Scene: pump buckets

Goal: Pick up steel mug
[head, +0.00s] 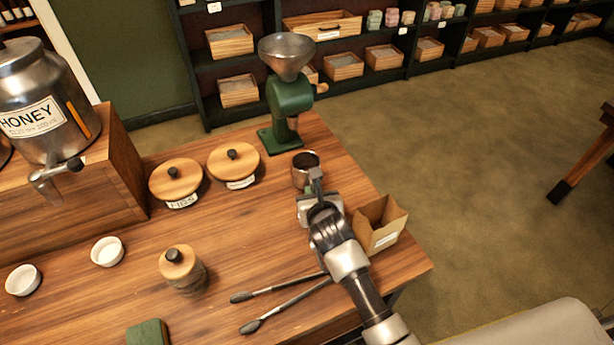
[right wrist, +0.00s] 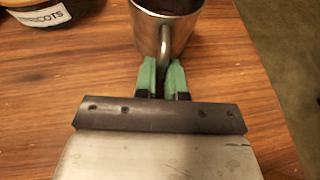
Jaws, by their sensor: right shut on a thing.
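The steel mug (head: 305,167) stands upright on the wooden table, in front of the green grinder. It also shows at the top of the right wrist view (right wrist: 167,28), with its handle pointing down toward my gripper. My right gripper (head: 317,180) reaches the mug from the near side and hides part of it in the head view. In the right wrist view its green fingertips (right wrist: 162,78) are shut on the mug's handle, one on each side. I cannot tell whether the mug's base is touching the table. My left gripper is not in view.
The green grinder (head: 290,100) stands behind the mug. A paper bag (head: 380,224) is close beside my right arm. Steel tongs (head: 285,290) lie in front. Two wooden-lidded jars (head: 176,180) (head: 233,163) stand to the left. The table's right edge is near.

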